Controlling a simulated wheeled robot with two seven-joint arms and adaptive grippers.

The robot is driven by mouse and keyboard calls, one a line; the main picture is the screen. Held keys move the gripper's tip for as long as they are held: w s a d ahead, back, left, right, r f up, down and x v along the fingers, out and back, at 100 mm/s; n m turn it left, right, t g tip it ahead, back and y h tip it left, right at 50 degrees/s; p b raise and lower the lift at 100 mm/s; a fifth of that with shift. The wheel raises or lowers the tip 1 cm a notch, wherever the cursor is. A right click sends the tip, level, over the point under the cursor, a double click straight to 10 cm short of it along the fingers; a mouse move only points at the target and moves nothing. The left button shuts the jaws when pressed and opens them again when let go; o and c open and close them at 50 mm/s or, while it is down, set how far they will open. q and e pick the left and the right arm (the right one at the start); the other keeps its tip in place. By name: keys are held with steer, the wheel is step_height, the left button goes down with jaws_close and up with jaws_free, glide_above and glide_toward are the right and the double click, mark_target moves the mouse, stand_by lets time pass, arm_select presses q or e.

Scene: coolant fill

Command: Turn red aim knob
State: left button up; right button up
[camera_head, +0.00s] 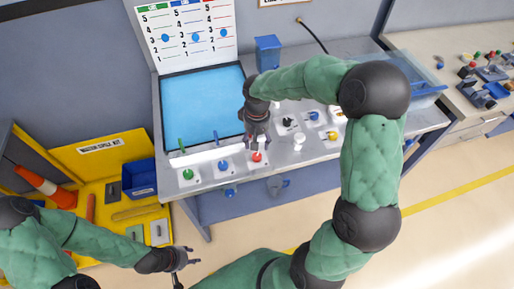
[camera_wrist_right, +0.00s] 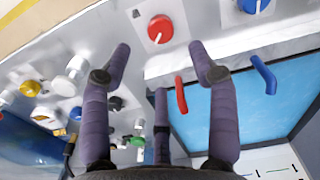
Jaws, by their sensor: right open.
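The red aim knob (camera_head: 257,157) sits on a white plate on the front edge of the console, right of the blue knob (camera_head: 223,165) and the green knob (camera_head: 188,174). My right gripper (camera_head: 257,146) hangs just behind and above it, pointing down. In the right wrist view my right gripper (camera_wrist_right: 160,52) has its fingers spread and empty. The red knob (camera_wrist_right: 160,29) with a white pointer line shows beyond the fingertips, roughly between them; no contact shows. My left gripper (camera_head: 186,262) is low at the left, fingers apart and empty, away from the console.
Red (camera_wrist_right: 181,95) and blue (camera_wrist_right: 263,74) levers stand near my right fingers. A white knob (camera_head: 298,142) and other controls lie to the right. A yellow spill-kit (camera_head: 110,160) stands left.

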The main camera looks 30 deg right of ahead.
steer(key=shift+r, duration=1.5)
